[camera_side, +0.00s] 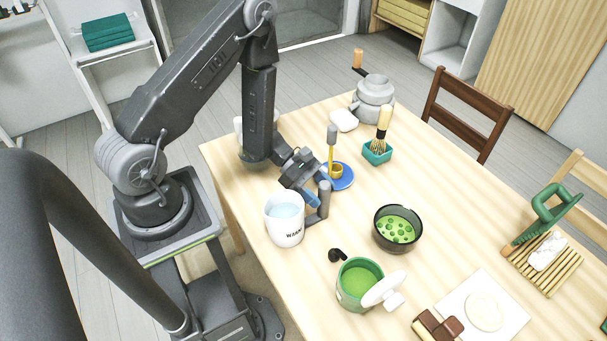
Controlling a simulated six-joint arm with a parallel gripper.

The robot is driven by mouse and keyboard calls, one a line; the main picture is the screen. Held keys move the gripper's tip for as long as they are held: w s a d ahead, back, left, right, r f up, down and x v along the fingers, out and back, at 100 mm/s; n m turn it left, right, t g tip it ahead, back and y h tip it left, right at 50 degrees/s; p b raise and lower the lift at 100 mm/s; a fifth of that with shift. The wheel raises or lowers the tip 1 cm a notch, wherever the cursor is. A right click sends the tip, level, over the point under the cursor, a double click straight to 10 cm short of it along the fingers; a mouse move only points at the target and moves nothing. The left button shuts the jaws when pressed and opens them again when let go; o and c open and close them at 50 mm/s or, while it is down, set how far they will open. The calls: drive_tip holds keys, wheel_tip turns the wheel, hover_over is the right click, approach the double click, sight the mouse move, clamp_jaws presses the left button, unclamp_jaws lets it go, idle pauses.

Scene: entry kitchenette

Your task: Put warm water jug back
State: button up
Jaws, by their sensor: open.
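The warm water jug (284,228) is a white vessel with dark lettering that begins "WARM". It stands upright on the table (225,165) near the edge by my arm, with pale blue water inside. My gripper (314,207) is open, low over the table just right of the jug's rim. Its fingers are close to the jug's right side. I cannot tell whether they touch it, or whether a handle is between them.
A blue saucer (346,181) with a small yellow cup is just behind my gripper. A dark bowl (381,243) with green contents stands to the right, and a green canister (345,298) in front. A whisk in a teal holder (377,155) and a grey pot (374,92) stand farther back.

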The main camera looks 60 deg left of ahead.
drive_tip(key=v, duration=1.1)
drive_tip(key=s+d+r+m+g+y, duration=0.1)
drive_tip(key=d+r+m+g+y, duration=0.1)
drive_tip(key=d+r+m, duration=0.35)
drive_tip(key=d+r+m+g+y, duration=0.25)
drive_tip(key=r+m, duration=0.35)
drive_tip(key=r, duration=0.3)
drive_tip(key=s+d+r+m+t+y, duration=0.2)
drive_tip(key=s+r+m+t+y, duration=0.3)
drive_tip(key=s+r+m+y, duration=0.2)
wheel_tip(320, 180, up, 6)
drive_tip(key=s+m, duration=0.2)
drive_tip(key=m, duration=0.2)
drive_tip(key=shift+s+d+r, duration=0.15)
drive_tip(key=shift+s+r, duration=0.1)
drive_tip(key=shift+s, duration=0.1)
